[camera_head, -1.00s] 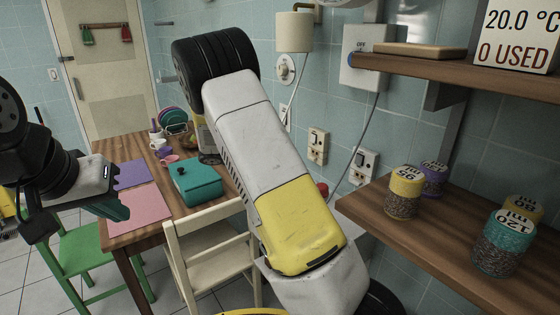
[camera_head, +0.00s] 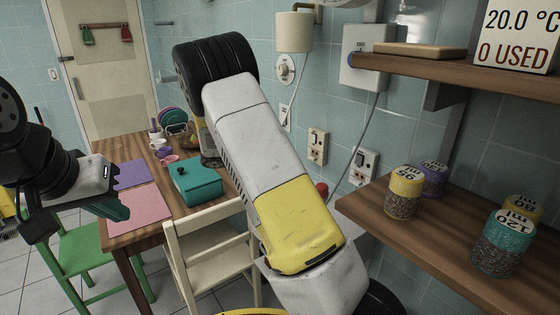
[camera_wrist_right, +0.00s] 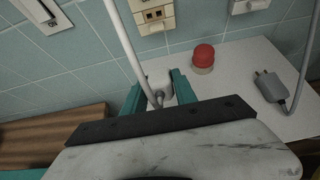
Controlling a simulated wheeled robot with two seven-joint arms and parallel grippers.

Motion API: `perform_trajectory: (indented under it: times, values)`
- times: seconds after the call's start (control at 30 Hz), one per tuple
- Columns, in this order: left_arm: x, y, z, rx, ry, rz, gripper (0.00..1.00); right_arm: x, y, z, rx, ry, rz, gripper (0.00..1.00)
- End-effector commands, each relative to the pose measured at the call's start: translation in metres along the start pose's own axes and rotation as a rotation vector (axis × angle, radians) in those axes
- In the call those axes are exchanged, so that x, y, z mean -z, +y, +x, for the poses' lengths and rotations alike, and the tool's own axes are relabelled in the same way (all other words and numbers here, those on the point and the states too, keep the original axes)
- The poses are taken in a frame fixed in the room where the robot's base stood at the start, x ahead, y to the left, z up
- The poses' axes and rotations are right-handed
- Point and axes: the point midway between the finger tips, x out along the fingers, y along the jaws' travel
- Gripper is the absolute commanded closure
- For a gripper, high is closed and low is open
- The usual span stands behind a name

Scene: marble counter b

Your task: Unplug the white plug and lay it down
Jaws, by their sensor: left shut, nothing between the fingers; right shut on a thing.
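The white plug (camera_wrist_right: 158,84) is between the teal fingers of my right gripper (camera_wrist_right: 158,92) in the right wrist view. The gripper is shut on it, low over a white surface (camera_wrist_right: 232,75); I cannot tell whether the plug touches that surface. A pale cord (camera_wrist_right: 122,35) crosses the view above it. A wall socket (camera_wrist_right: 153,15) is behind the plug, with a visible gap between them. In the head view my right arm hides the right gripper and the plug. My left gripper (camera_head: 121,208) is shut and empty at the left.
A grey plug with its cord (camera_wrist_right: 271,86) lies on the white surface at the right. A red dome button (camera_wrist_right: 203,56) stands near the wall. A wooden shelf (camera_head: 450,225) with several labelled jars is at the right. A cream chair (camera_head: 210,245) and a table are beyond.

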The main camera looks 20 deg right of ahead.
Motion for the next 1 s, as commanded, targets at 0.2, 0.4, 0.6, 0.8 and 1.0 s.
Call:
perform_trajectory:
  times: [0.2, 0.4, 0.6, 0.8, 1.0]
  values:
    - [0.000, 0.000, 0.000, 0.000, 0.000, 0.000, 1.00, 0.012, 0.000, 0.007, 0.001, 0.000, -0.001, 1.00]
    - [0.000, 0.000, 0.000, 0.000, 0.000, 0.000, 1.00, 0.023, 0.000, 0.013, 0.002, 0.000, -0.002, 1.00]
    - [0.000, 0.000, 0.000, 0.000, 0.000, 0.000, 1.00, 0.033, 0.000, 0.019, 0.001, 0.000, -0.003, 1.00]
    - [0.000, 0.000, 0.000, 0.000, 0.000, 0.000, 1.00, 0.041, 0.000, 0.024, 0.001, 0.000, -0.002, 1.00]
    - [0.000, 0.000, 0.000, 0.000, 0.000, 0.000, 1.00, 0.043, 0.000, 0.025, 0.000, 0.000, -0.001, 1.00]
